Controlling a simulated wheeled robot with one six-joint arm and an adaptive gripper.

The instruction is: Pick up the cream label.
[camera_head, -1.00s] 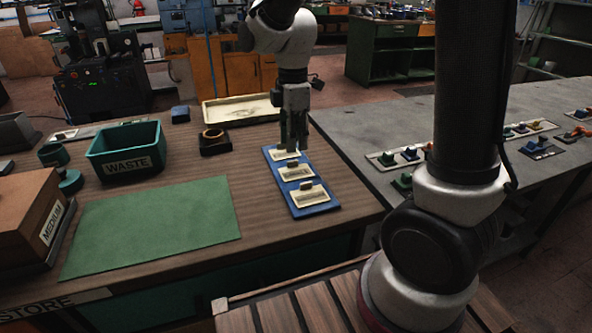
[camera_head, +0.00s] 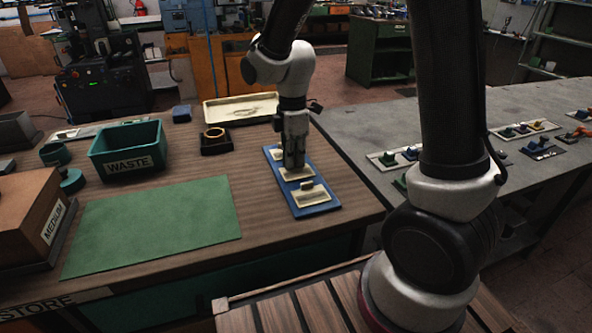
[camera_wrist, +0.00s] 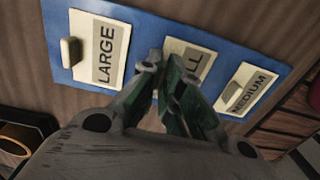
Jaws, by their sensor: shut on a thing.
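A blue board (camera_head: 318,210) on the wooden bench holds three cream labels in a row. The wrist view shows LARGE (camera_wrist: 112,42) on the left, a middle label ending in "LL" (camera_wrist: 194,66), and MEDIUM (camera_wrist: 250,80) on the right. LARGE and MEDIUM have small raised grips. My gripper (camera_head: 293,166) points down at the middle label. In the wrist view its fingers (camera_wrist: 164,72) are close together over that label, shut on it, apparently at its grip. The fingers hide the grip and part of the lettering. The middle label appears still at board level.
A green mat (camera_head: 155,225) lies left of the board. A green WASTE bin (camera_head: 127,150), a black block with a brass ring (camera_head: 214,140) and a cream tray (camera_head: 240,108) stand behind. A grey table (camera_head: 370,125) on the right carries several small items.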

